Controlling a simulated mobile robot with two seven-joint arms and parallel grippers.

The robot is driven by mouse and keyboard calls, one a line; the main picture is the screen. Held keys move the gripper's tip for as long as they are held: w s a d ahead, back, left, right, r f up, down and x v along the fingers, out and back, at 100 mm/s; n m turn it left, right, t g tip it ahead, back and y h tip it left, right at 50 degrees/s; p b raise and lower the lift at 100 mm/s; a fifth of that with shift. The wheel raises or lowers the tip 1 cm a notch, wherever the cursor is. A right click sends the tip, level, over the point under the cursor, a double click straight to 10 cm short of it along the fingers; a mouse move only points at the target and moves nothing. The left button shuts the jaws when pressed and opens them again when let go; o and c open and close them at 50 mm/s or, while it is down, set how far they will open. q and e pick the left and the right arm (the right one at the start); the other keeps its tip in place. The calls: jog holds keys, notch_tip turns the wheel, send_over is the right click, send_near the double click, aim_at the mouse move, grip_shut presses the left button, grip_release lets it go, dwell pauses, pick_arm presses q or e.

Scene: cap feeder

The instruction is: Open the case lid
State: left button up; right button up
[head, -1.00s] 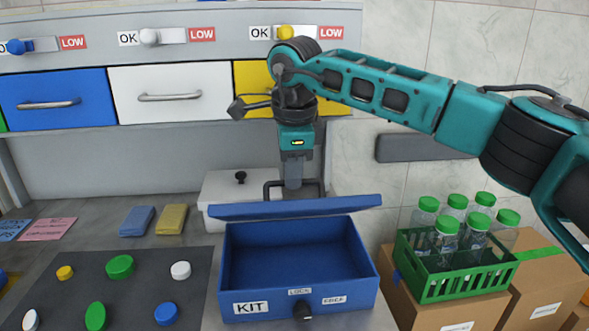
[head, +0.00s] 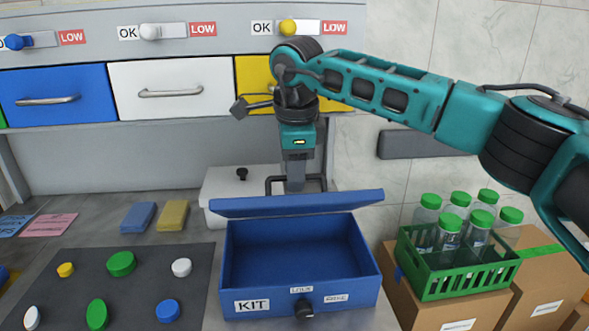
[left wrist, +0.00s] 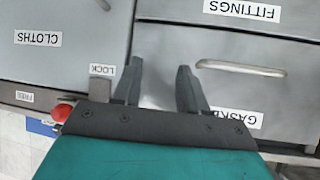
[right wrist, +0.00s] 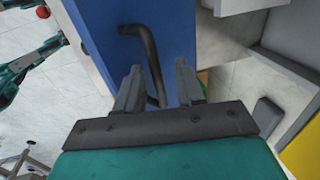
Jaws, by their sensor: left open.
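The blue case marked KIT (head: 250,306) stands on the worktop with its inside showing empty. Its blue lid (head: 350,201) stands raised at the back edge and shows edge-on. A dark handle (head: 323,180) is on the lid. In the right wrist view the handle (right wrist: 150,60) crosses between the fingers of my right gripper (right wrist: 160,75), which look apart. In the head view my right gripper (head: 295,178) points down at the handle behind the lid; its tips are hard to make out. A dark knob (head: 303,309) is on the case front. My left gripper (left wrist: 160,75) is open and empty, before grey drawers.
A white box with a black knob (head: 241,174) stands behind the case. A dark mat (head: 135,284) with several coloured caps lies to the left. A green crate (head: 440,290) of bottles stands on cartons to the right. Coloured drawers (head: 170,91) hang above.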

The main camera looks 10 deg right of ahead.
notch_tip(320, 180, up, 13)
jog(key=s, duration=0.2)
jog(key=shift+s, duration=0.35)
jog(key=shift+f, duration=0.15)
jog(key=shift+c, duration=0.5)
